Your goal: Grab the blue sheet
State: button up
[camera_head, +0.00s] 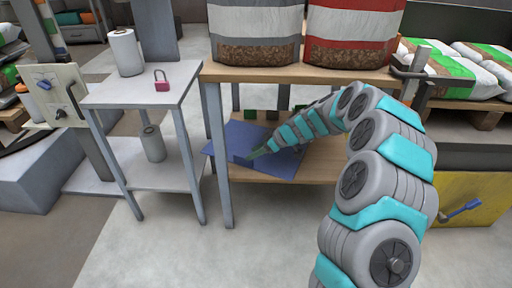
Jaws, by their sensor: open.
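The blue sheet (283,165) lies on the lower wooden shelf of the table, and its left corner sticks out past the shelf's left side. My arm reaches in under the table top from the right. My gripper (250,155) is over the left part of the sheet, close to its surface. It is open. The fingertips are small in view, and I cannot tell whether they touch the sheet. My arm and a table leg hide parts of the sheet.
The wooden table top (275,74) above carries a grey-striped bag (255,22) and a red-striped bag (350,25). A table leg (219,160) stands in front. The white side table (140,92) at left holds a paper roll (126,52) and a pink padlock (161,82).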

aim_at(244, 157)
jog(key=x, duration=0.6)
jog(key=shift+a+f, duration=0.15)
jog(key=shift+a, duration=0.1)
jog(key=shift+c, duration=0.2)
grip_shut()
dwell(1.0)
